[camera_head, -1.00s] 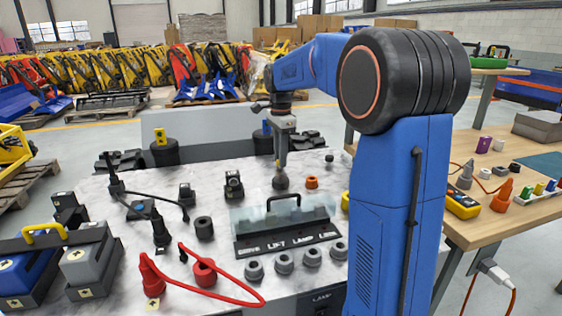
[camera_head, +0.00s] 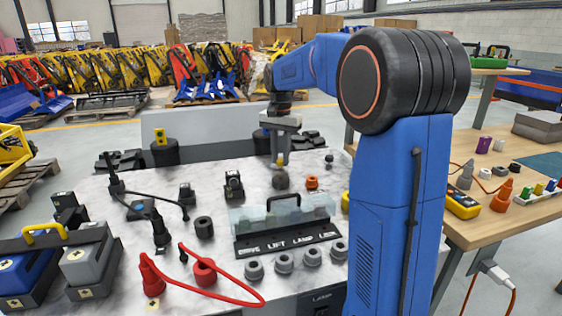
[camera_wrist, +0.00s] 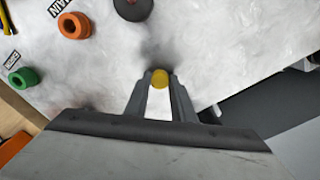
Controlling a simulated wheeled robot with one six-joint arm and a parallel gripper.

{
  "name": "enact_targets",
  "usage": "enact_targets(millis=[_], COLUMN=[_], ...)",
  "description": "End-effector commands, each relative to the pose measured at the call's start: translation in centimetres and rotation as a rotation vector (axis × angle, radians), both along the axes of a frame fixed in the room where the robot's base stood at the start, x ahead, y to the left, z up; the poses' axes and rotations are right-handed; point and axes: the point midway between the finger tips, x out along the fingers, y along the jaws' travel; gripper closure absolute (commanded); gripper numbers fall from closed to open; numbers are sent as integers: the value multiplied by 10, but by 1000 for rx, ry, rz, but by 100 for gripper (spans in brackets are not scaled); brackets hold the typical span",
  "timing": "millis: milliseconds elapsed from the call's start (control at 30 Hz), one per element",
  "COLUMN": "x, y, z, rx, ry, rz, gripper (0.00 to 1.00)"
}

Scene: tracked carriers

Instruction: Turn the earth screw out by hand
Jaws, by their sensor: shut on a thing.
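My gripper (camera_head: 280,163) points straight down over the back part of the marble-patterned worktop. In the wrist view its two fingers (camera_wrist: 160,92) are shut on a small round yellow piece, which I take to be the earth screw (camera_wrist: 160,78). Only the yellow top of the screw shows; its lower part and its seat are hidden. I cannot tell whether it still sits in the worktop. A dark round knob (camera_head: 280,182) stands just on the near side of the fingertips, apart from them in the wrist view (camera_wrist: 133,8).
An orange ring-shaped part (camera_head: 312,182) stands right of the fingers. A clear cover with a black handle (camera_head: 284,200) stands in front, with several grey sockets (camera_head: 283,263) before it. A red cable (camera_head: 225,298) loops at the front. A green ring (camera_wrist: 23,77) shows in the wrist view.

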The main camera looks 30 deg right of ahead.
Motion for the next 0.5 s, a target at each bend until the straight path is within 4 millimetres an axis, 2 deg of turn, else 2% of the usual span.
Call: enact_targets(millis=[167, 500], x=[0, 0], y=[0, 0], z=[-1, -1], rx=[0, 0], ry=[1, 1], rz=[39, 376], gripper=[94, 94])
